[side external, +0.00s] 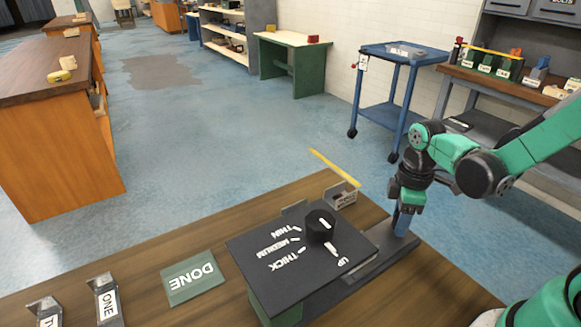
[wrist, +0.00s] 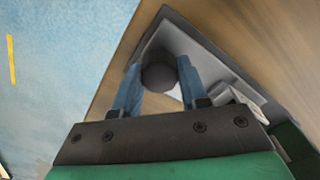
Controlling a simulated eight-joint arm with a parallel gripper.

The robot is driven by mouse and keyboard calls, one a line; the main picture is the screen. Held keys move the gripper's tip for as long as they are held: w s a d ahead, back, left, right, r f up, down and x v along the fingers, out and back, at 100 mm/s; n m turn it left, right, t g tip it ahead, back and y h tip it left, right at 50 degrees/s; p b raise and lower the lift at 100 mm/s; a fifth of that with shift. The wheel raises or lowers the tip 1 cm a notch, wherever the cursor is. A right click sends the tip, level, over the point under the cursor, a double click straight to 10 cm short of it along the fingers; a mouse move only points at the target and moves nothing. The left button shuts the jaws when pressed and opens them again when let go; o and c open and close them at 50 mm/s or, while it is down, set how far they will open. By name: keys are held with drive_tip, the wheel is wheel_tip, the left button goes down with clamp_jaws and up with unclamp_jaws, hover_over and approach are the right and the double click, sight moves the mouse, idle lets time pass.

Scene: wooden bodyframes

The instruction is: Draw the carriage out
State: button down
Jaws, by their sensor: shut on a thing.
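A box-like machine (side external: 300,255) stands on the wooden table, with a dark top lettered THIN, MEDIUM, THICK and UP and a black dial (side external: 320,224). A low dark track (side external: 372,262) sticks out from under its right side. My gripper (side external: 403,224) points down at the track's right end. In the wrist view its blue fingers (wrist: 158,82) are closed on both sides of a round dark knob (wrist: 158,58), which stands over a grey plate (wrist: 205,65) with a dark rim. The plate seems to be the carriage; its extent under the machine is hidden.
A green DONE plate (side external: 194,278) lies left of the machine. Blocks marked ONE (side external: 108,301) and another, partly cut off (side external: 46,313), stand farther left. A small grey holder (side external: 341,195) stands behind the machine. The table edge is close beyond my gripper.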

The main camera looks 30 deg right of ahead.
sight(373, 241)
drive_tip(key=shift+d, duration=0.55)
drive_tip(key=shift+c, duration=2.3)
unclamp_jaws()
drive_tip(key=shift+r, duration=2.85)
drive_tip(key=a+r+m+t, duration=0.5)
drive_tip(key=a+m+t, duration=0.2)
drive_tip(key=m, duration=0.2)
drive_tip(key=shift+w+r, duration=0.25)
drive_tip(key=shift+r, duration=0.05)
